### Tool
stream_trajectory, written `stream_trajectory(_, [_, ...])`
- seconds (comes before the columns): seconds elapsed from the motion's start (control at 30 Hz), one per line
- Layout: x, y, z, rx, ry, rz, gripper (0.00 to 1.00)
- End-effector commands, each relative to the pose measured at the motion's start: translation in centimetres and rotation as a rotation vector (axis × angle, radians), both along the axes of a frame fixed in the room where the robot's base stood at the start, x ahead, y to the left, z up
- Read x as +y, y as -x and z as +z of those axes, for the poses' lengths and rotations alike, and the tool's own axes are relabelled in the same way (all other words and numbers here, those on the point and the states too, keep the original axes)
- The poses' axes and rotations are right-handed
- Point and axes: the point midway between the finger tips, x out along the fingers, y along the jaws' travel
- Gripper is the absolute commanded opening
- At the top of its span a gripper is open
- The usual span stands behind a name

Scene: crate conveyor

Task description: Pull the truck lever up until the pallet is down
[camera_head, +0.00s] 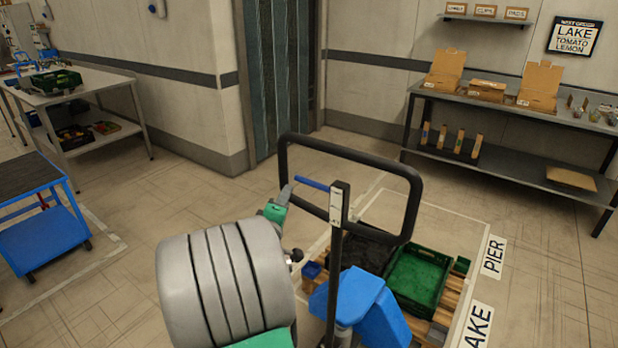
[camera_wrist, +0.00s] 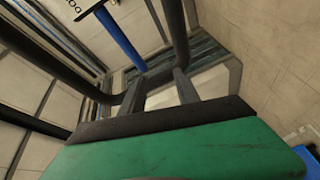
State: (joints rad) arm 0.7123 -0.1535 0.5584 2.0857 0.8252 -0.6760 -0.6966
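The truck's blue lever (camera_head: 312,183) sticks out to the left from its upright post (camera_head: 338,215), inside the black handle loop (camera_head: 410,200). My gripper (camera_head: 287,192) is at the lever's free end, left of the post; I cannot tell whether they touch. In the wrist view the lever (camera_wrist: 122,40) ends near my two dark fingers (camera_wrist: 158,80), which stand apart with a gap. The wooden pallet (camera_head: 440,320) lies behind the truck's blue body (camera_head: 365,305), partly hidden. It carries a green crate (camera_head: 418,278) and a dark load. Its height above the floor is unclear.
A shelf table (camera_head: 500,98) with cardboard boxes stands along the back right wall. A strip curtain doorway (camera_head: 280,80) is behind the handle. A blue cart (camera_head: 40,235) and a worktable (camera_head: 75,92) stand at left. The floor between them and my arm is clear.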

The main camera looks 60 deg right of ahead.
Motion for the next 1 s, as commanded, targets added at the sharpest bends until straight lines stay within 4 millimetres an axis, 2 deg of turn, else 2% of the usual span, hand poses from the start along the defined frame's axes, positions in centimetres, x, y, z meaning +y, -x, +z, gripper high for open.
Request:
stream_trajectory(0.03, [-1.6,2.1,0.0,0.089,0.097,-0.023,0.38])
stream_trajectory(0.1, [-2.5,3.5,0.7,0.185,0.204,-0.031,0.38])
stream_trajectory(0.2, [-3.0,4.3,1.3,0.257,0.280,-0.032,0.38])
stream_trajectory(0.33, [-4.3,4.1,2.1,0.270,0.296,-0.031,0.38])
stream_trajectory(0.6, [-9.0,2.9,3.1,0.266,0.294,-0.030,0.38])
stream_trajectory(0.7, [-10.0,2.6,3.1,0.266,0.293,-0.029,0.38])
stream_trajectory(1.0, [-10.4,2.4,3.0,0.262,0.294,-0.028,0.36])
